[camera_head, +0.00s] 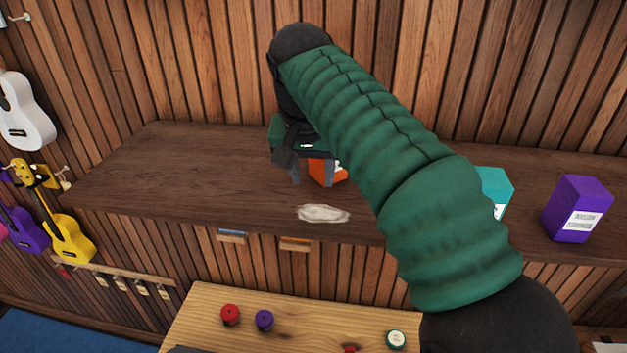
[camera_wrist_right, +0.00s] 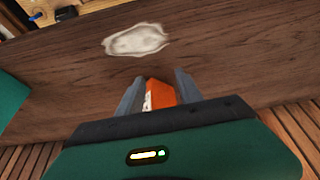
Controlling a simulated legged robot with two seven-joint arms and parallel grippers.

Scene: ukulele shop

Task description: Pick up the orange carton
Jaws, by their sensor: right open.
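The orange carton (camera_head: 322,171) stands on the dark wooden shelf, partly hidden behind my right gripper and arm in the head view. My right gripper (camera_head: 312,180) is open and reaches down over it. My left gripper is not in view.
A teal carton (camera_head: 496,188), partly behind my arm, and a purple carton (camera_head: 577,209) stand to the right. A whitish patch (camera_head: 323,214) lies near the shelf's front edge. The shelf (camera_head: 150,175) is clear at left. A lower light-wood table (camera_head: 310,335) holds small round items.

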